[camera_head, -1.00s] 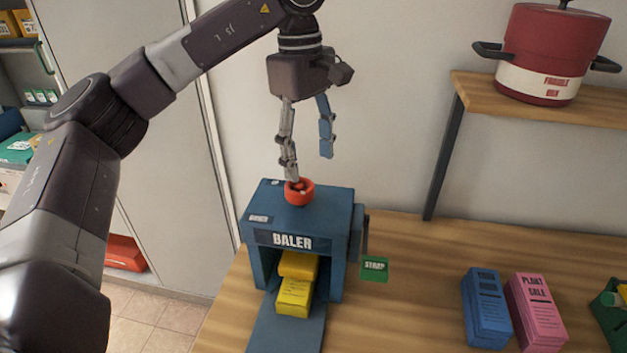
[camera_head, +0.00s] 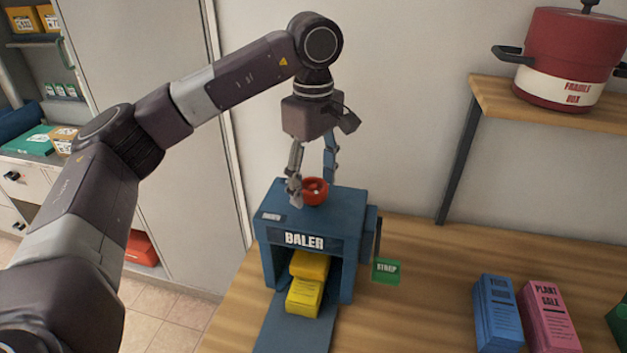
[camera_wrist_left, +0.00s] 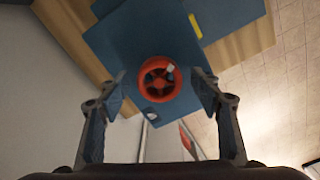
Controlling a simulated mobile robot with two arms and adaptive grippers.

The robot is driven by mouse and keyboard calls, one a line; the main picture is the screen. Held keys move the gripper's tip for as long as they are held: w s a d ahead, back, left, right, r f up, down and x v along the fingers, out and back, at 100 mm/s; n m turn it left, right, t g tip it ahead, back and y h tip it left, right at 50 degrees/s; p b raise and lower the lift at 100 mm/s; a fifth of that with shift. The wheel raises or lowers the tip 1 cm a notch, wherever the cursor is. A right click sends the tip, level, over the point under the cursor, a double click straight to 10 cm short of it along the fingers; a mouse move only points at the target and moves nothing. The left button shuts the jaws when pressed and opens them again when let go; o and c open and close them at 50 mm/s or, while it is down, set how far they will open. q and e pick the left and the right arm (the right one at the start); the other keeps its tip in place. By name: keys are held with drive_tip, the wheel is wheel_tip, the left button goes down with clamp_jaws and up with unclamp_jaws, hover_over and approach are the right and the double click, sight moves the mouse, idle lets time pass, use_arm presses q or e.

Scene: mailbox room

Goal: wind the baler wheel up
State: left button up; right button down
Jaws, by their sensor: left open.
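The blue baler (camera_head: 330,213) stands on the wooden table, with a red wheel (camera_head: 316,188) on its top. Yellow bundles (camera_head: 305,290) lie in its front opening. My left gripper (camera_head: 312,190) is open and points down at the wheel, one finger on each side of it. In the left wrist view the wheel (camera_wrist_left: 159,79) shows as a red spoked ring with a small pale knob, between the open fingers (camera_wrist_left: 165,88) with gaps on both sides. Whether a finger touches the rim I cannot tell. My right gripper is not in view.
A blue box (camera_head: 497,315) and a pink box (camera_head: 549,318) stand at the right of the table. A shelf (camera_head: 560,112) with a red pot (camera_head: 566,60) is above.

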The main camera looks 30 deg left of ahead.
use_arm(q)
drive_tip(key=shift+c, duration=0.2)
drive_tip(key=c, duration=1.1)
